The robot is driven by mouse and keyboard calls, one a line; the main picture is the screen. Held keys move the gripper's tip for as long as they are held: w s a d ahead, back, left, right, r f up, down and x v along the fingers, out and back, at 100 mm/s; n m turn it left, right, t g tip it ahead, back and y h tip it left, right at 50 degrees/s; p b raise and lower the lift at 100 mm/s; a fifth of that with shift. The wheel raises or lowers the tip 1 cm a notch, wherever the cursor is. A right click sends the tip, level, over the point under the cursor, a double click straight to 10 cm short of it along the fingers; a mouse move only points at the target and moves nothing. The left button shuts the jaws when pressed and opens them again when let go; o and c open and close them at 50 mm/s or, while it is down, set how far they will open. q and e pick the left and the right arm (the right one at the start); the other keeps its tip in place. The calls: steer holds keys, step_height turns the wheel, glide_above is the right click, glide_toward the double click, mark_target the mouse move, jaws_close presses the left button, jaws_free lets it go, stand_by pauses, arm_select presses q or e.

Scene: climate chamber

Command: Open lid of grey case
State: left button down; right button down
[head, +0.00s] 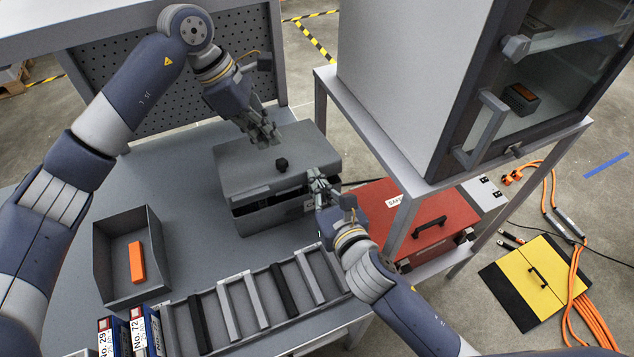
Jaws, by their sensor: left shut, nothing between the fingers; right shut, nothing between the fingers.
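The grey case (275,217) stands on the grey workbench, near its right side. A dark gap shows under the lid's front edge, so the lid looks slightly raised there. My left gripper (268,138) is shut and empty above the back part of the lid. My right gripper (317,180) is shut and empty at the lid's front right corner. I cannot tell whether its fingertips touch the lid. The inside of the case is hidden.
A grey bin (105,262) with an orange block (136,262) stands at left. A slotted rack (215,345) runs along the front edge. A perforated panel (160,97) stands behind. The chamber (410,80) and red case (452,208) are at right.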

stand_by(0.6)
arm_select(q)
steer(key=c, duration=1.4)
jaws_free()
steer(key=shift+o, duration=0.2)
